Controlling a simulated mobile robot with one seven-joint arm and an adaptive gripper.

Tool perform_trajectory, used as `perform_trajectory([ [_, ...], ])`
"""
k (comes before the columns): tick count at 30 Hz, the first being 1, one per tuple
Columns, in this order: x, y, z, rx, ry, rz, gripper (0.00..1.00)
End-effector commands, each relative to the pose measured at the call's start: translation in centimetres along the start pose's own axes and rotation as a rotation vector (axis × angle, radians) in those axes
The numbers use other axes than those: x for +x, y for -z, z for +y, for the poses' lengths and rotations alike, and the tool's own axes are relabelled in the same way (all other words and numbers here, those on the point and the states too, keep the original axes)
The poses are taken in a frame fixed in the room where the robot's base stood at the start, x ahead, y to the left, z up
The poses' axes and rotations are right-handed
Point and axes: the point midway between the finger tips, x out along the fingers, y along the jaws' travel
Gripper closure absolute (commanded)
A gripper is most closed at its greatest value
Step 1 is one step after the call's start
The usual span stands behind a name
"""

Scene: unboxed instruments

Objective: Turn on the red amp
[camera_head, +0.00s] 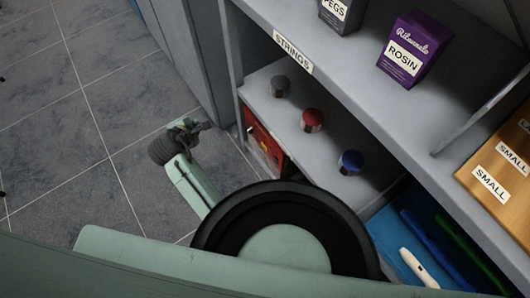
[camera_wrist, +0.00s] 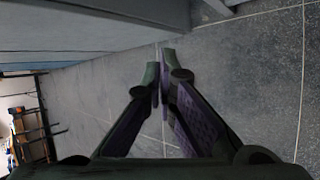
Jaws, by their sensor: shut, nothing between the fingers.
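The red amp (camera_head: 262,140) stands under the shelf board at the left end of the shelving unit in the head view. Its front shows a light mark or switch, too small to read, and part of it is hidden by the board above and my arm. My gripper (camera_head: 203,126) is small and dark in the head view, left of the red amp and apart from it, over the floor. In the wrist view my gripper (camera_wrist: 160,72) has its fingertips together with nothing between them. The red amp cannot be made out in the wrist view.
A purple rosin box (camera_head: 415,48) stands above. A blue tray (camera_head: 386,228) with pens lies lower right. Open tiled floor (camera_head: 60,130) is at left.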

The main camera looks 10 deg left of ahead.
Motion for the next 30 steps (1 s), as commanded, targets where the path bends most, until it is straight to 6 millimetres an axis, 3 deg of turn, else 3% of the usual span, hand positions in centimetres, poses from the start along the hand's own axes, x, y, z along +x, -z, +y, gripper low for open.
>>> perform_trajectory([
  [1,1.0,-1.3,-4.0,-0.081,0.105,-0.055,1.0],
  [3,1.7,-3.0,-8.8,-0.186,0.232,-0.116,1.0],
  [6,1.8,-5.2,-14.1,-0.307,0.385,-0.18,1.0],
  [10,1.3,-7.0,-18.4,-0.407,0.518,-0.223,1.0],
  [15,1.0,-7.8,-20.1,-0.45,0.576,-0.24,1.0],
  [24,1.1,-7.8,-20.1,-0.449,0.575,-0.24,1.0],
  [30,2.6,-8.4,-21.0,-0.448,0.576,-0.241,1.0],
])
